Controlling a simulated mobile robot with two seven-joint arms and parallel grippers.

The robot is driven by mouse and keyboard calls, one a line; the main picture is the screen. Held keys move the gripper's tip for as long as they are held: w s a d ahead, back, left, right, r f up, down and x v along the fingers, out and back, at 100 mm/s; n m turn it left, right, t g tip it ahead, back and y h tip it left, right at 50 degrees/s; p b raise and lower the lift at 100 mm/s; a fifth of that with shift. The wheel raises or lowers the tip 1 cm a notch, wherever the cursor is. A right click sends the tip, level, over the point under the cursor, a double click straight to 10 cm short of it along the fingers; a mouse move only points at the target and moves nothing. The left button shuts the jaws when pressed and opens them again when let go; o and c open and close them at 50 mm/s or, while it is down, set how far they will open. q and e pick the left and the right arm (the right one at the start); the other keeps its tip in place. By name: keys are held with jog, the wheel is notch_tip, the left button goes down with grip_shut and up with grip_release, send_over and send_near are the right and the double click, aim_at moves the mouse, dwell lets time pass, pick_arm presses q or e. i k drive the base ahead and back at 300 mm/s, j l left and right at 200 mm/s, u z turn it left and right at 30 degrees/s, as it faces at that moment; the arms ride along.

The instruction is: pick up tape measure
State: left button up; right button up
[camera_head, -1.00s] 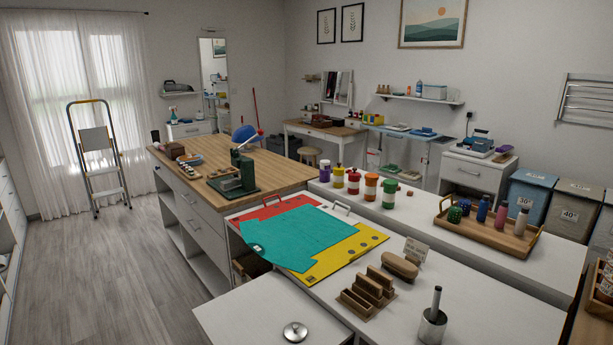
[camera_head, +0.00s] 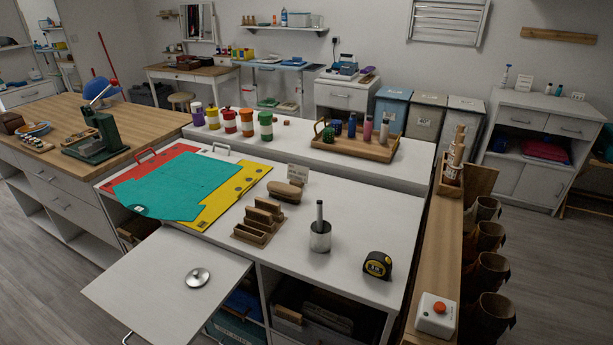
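A black and yellow tape measure (camera_head: 377,265) sits on the white worktop (camera_head: 345,222), near its front right corner. It stands to the right of a metal cup (camera_head: 320,236) with a rod upright in it. Nothing covers the tape measure. Neither of my grippers is in view.
Wooden block holders (camera_head: 258,221) and a brush (camera_head: 287,191) are left of the cup. A lower white surface (camera_head: 165,285) with a round metal lid (camera_head: 198,277) juts out at front left. A narrow wooden ledge (camera_head: 436,262) with a red-button box (camera_head: 436,314) runs along the right.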

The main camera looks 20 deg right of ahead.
aim_at(378, 264)
jog(key=z, duration=1.2)
